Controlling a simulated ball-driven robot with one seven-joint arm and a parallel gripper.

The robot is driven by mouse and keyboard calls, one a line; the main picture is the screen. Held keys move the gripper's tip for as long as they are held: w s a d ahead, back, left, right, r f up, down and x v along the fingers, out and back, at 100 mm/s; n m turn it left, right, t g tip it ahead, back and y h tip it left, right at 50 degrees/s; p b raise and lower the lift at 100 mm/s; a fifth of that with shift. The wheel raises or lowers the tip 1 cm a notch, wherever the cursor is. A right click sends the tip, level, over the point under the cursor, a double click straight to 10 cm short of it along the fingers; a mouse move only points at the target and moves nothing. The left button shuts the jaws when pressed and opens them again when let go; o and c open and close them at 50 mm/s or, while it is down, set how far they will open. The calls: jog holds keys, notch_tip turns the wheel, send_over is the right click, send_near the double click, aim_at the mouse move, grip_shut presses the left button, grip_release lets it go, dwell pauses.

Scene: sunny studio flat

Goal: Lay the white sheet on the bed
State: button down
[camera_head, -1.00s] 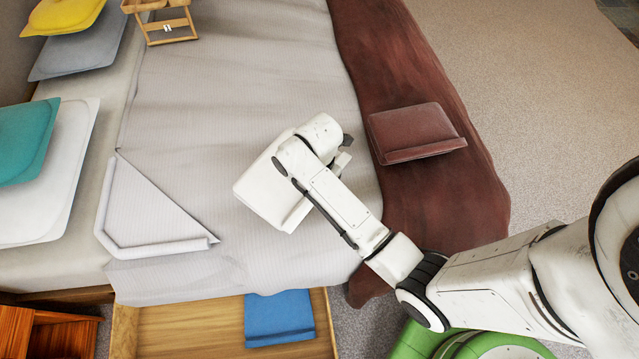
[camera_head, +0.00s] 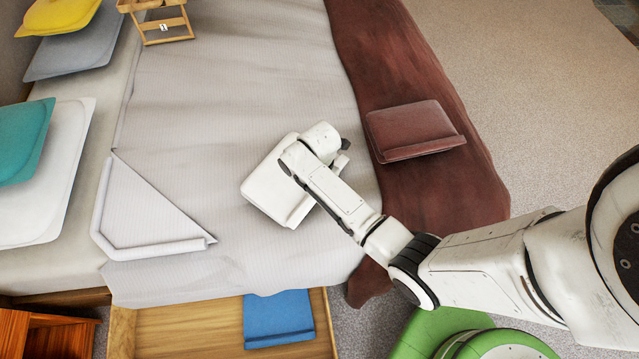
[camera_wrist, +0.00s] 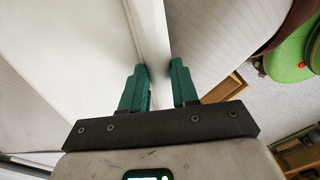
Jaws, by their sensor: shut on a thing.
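The white sheet (camera_head: 268,192) is a folded, flat bundle over the grey-white cover of the bed (camera_head: 230,90), near the bed's front right. In the wrist view the sheet (camera_wrist: 60,70) fills the left side, and its folded edge runs between the two green fingers of my gripper (camera_wrist: 158,85). My gripper is shut on that edge. In the head view my wrist hides the fingers and part of the sheet. I cannot tell whether the sheet touches the bed cover.
A brown folded cloth (camera_head: 413,128) lies on the dark red throw (camera_head: 365,60). Pillows (camera_head: 45,190) line the left side, and a small wooden tray table (camera_head: 160,22) stands at the back. An open drawer (camera_head: 190,330) holds a blue folded cloth (camera_head: 278,318). The bed's middle is clear.

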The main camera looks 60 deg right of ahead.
jog(key=c, duration=0.8)
grip_release()
jog(key=shift+c, duration=0.2)
notch_tip(320, 180, up, 12)
jog(key=p, duration=0.1)
jog(key=s+a+r+m, duration=0.1)
jog(key=s+a+m, duration=0.1)
jog(key=s+m, duration=0.3)
jog(key=s+a+r+m, duration=0.1)
jog(key=s+a+m, duration=0.2)
jog(key=s+m, duration=0.3)
jog(key=s+a+r+m+t, duration=0.1)
jog(key=s+a+m, duration=0.2)
jog(key=s+m, duration=0.2)
jog(key=shift+s+a+m, duration=0.25)
jog(key=shift+s+m, duration=0.1)
jog(key=shift+m, duration=0.85)
